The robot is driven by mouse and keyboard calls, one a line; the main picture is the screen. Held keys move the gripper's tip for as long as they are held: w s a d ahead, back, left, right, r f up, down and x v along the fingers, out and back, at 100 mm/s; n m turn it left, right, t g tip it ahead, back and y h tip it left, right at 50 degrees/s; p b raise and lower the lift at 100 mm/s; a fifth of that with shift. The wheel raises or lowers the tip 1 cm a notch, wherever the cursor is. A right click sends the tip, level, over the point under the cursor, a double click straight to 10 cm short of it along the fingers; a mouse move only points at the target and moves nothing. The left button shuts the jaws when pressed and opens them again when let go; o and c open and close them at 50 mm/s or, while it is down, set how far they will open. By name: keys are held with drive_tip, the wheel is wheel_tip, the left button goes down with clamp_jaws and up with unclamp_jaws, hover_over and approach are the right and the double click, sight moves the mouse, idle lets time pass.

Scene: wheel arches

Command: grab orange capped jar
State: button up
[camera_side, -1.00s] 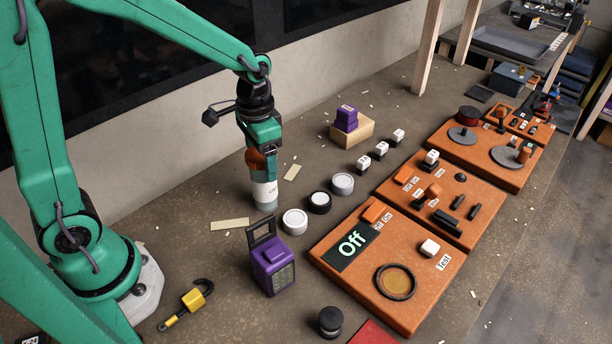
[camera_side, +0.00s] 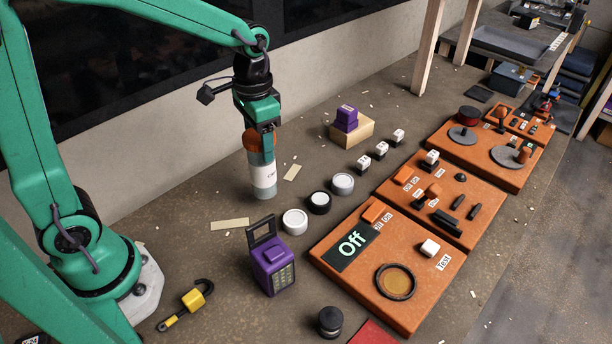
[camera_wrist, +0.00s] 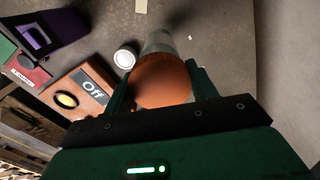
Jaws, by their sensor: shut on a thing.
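The orange capped jar (camera_side: 263,176) is a grey cylinder with a white label and an orange cap, seen in the side view below my wrist. My gripper (camera_side: 262,138) is shut on the jar at its orange cap. In the wrist view the orange cap (camera_wrist: 163,82) lies between the two fingers of my gripper (camera_wrist: 160,92), with the grey body (camera_wrist: 158,43) beyond it. The jar is upright or nearly so. The side view does not clearly show whether its base touches the table.
White, black-sided and grey round pucks (camera_side: 319,202) stand to the right of the jar. A purple lantern-like box (camera_side: 271,270) is in front. Orange panels (camera_side: 335,285) with controls fill the right side. A purple block on a wooden block (camera_side: 352,134) stands behind.

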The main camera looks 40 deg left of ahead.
drive_tip(key=shift+r, duration=2.75)
drive_tip(key=shift+w, duration=0.15)
